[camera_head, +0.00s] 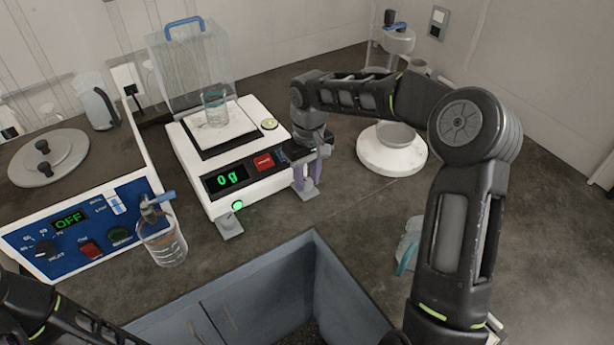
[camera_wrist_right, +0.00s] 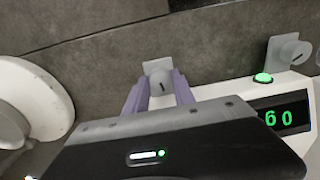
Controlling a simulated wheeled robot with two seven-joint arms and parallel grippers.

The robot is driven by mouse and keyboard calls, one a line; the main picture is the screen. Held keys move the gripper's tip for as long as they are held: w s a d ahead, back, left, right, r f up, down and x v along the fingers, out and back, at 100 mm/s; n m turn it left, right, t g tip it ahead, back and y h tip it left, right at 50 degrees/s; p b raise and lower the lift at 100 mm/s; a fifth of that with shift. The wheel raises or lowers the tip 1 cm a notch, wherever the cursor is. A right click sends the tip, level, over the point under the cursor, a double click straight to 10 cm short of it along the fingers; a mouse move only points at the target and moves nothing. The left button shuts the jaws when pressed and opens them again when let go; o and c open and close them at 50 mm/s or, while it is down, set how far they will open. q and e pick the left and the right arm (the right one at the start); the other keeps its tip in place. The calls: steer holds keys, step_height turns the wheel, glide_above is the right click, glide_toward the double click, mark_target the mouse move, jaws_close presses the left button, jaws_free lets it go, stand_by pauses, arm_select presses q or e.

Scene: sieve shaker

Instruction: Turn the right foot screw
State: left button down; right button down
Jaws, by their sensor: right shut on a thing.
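The white balance (camera_head: 236,195) stands on the bench and its green display (camera_head: 227,180) reads 0 g. Its right foot screw (camera_wrist_right: 160,82) is a grey knob on a small flat foot, between the purple fingers of my right gripper (camera_wrist_right: 160,92). In the head view my right gripper (camera_head: 307,178) reaches down at the balance's front right corner and is shut on the screw. The fingers mostly hide the screw there. The left foot screw (camera_head: 229,223) stands free at the front left; it also shows in the wrist view (camera_wrist_right: 288,50). My left gripper is out of view.
A glass beaker (camera_head: 215,105) stands on the balance pan. A round white device (camera_head: 392,155) stands right of my gripper.

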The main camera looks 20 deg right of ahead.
mark_target(307, 181)
steer(key=n+p, duration=0.1)
steer(key=n, duration=0.4)
steer(key=shift+n, duration=0.4)
steer(key=c, duration=1.1)
jaws_free()
steer(key=shift+o, duration=0.2)
steer(key=shift+w+d+r, duration=0.1)
steer(key=shift+r, duration=3.85)
